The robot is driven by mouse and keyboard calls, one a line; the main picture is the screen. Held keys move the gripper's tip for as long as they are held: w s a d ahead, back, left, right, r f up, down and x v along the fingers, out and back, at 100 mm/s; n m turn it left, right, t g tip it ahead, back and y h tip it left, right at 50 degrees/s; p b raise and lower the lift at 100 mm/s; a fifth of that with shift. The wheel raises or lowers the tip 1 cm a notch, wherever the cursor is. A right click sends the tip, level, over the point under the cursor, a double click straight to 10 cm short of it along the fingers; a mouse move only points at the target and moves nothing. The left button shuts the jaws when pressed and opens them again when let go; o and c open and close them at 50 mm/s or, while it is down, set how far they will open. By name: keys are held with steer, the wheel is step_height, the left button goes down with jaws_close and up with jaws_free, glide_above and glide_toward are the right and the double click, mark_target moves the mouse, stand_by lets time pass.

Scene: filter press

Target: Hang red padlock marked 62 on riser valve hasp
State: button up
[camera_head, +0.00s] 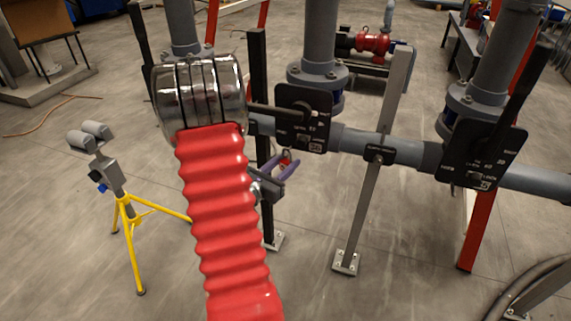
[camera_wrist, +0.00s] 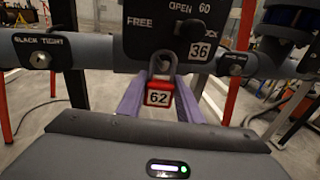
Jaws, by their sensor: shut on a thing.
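The red padlock (camera_wrist: 158,98) with a white 62 label is upright between my gripper's two purple fingers (camera_wrist: 159,92), which are shut on it. Its grey shackle (camera_wrist: 162,64) points up and overlaps the lower edge of a black valve plate (camera_wrist: 150,36) in the wrist view. I cannot tell whether the shackle passes through a hasp. The plate reads OPEN, FREE and 60, with a white 36 tag (camera_wrist: 199,50). In the head view my gripper (camera_head: 284,170) is just below and left of the middle valve plate (camera_head: 306,112), with a bit of red padlock (camera_head: 286,161) showing.
A grey horizontal pipe (camera_head: 418,153) runs behind the plates. Another black valve plate (camera_head: 484,152) stands at right. A grey post (camera_head: 372,190) and a black post (camera_head: 258,90) rise nearby. A yellow tripod stand (camera_head: 130,215) is at left. Open floor lies in front.

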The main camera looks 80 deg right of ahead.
steer(key=shift+d+f, duration=0.45)
steer(key=shift+d, duration=0.1)
stand_by(0.4)
steer(key=o, duration=1.1)
steer(key=shift+o, duration=0.2)
steer(key=v, duration=1.3)
steer(key=shift+a, duration=0.35)
